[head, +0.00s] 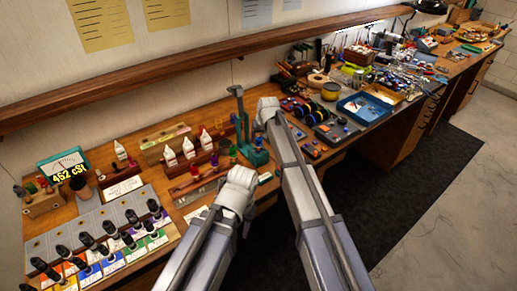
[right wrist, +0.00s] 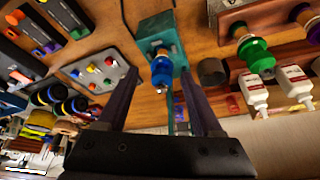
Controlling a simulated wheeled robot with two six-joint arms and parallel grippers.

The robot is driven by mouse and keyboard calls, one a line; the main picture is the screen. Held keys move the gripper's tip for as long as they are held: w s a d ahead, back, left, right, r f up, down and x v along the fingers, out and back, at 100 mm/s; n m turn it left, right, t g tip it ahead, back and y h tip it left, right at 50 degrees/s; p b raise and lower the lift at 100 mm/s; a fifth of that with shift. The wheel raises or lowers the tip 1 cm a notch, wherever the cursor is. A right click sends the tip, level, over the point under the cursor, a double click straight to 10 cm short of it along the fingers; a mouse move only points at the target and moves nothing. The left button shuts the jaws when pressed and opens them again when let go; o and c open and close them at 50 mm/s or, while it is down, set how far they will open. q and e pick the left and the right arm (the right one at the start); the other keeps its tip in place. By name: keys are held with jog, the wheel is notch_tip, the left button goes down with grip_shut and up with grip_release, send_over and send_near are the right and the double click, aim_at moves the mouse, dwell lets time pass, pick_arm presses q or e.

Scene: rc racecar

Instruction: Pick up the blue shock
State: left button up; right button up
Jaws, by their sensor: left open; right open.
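A blue shock (right wrist: 162,70) stands in a teal stand (right wrist: 158,32) in the right wrist view. My right gripper (right wrist: 158,88) is open, with one dark finger on each side of the shock's lower end in that picture; contact cannot be told. In the head view, my right gripper (head: 268,108) is beside the teal stand (head: 254,155), and the blue shock cannot be made out there. My left gripper (head: 240,180) is lower, over the bench's front edge, and its fingers are hardly visible. It is open.
White bottles (right wrist: 297,82) and a green shock (right wrist: 256,55) in a wooden rack (right wrist: 270,15) are close on the right of the wrist view. A grey tray with colored knobs (right wrist: 98,72) is on the left. A blue tray (head: 366,106) stands farther along the bench.

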aim_at(259, 144)
jog(key=shift+b+x, duration=2.55)
jog(key=shift+x, duration=0.6)
jog(key=shift+s+a, duration=0.1)
jog(key=shift+a, duration=0.05)
jog(key=shift+r, duration=0.1)
grip_shut()
